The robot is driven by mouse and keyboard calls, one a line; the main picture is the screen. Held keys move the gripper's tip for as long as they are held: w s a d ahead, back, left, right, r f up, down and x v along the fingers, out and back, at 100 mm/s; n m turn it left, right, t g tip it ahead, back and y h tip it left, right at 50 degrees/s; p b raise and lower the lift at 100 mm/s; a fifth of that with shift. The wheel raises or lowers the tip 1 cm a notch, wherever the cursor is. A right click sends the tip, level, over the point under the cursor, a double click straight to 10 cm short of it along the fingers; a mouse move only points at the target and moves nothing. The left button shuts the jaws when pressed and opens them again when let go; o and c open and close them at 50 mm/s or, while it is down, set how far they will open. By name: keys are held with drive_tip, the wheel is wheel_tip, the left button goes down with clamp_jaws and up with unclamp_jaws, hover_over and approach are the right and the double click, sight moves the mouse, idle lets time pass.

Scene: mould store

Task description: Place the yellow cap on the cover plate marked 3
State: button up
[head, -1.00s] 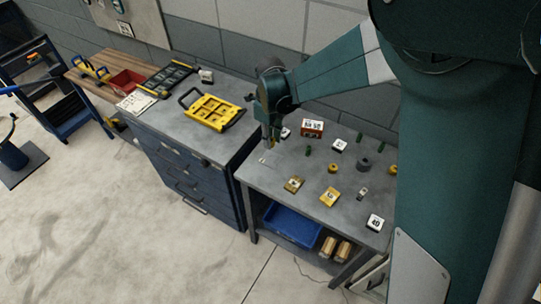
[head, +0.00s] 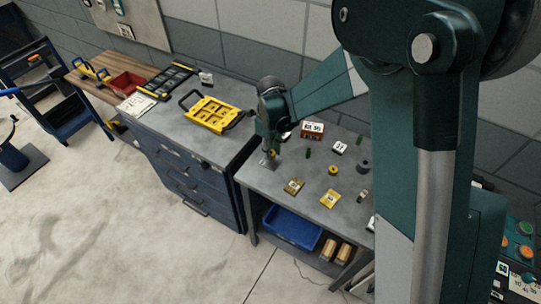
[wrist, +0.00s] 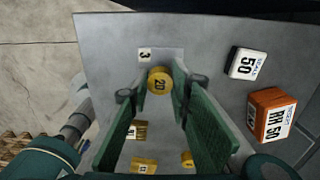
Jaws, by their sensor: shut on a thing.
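The yellow cap (wrist: 159,80), marked 20, is between the fingertips of my gripper (wrist: 152,88) in the wrist view. My gripper is shut on it. In the head view my gripper (head: 270,158) points down, low over the near left part of the grey table, and the cap (head: 274,153) shows small at its tips. The pale cover plate marked 3 (wrist: 146,54) lies flat just beyond the cap in the wrist view; the cap hides part of it. The plate (head: 266,163) also shows below my gripper in the head view. I cannot tell whether cap and plate touch.
A white block marked 50 (wrist: 246,64) and an orange box marked RR 50 (wrist: 271,114) stand right of my gripper in the wrist view. Yellow square pieces (head: 293,186) (head: 330,198) and a yellow round piece (head: 333,170) are on the table. The table's left edge is close.

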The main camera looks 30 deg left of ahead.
drive_tip(key=shift+f, duration=1.35)
drive_tip(key=shift+f, duration=0.2)
drive_tip(key=o, duration=0.6)
drive_tip(key=shift+o, duration=0.2)
drive_tip(key=shift+r, duration=0.2)
drive_tip(key=shift+r, duration=6)
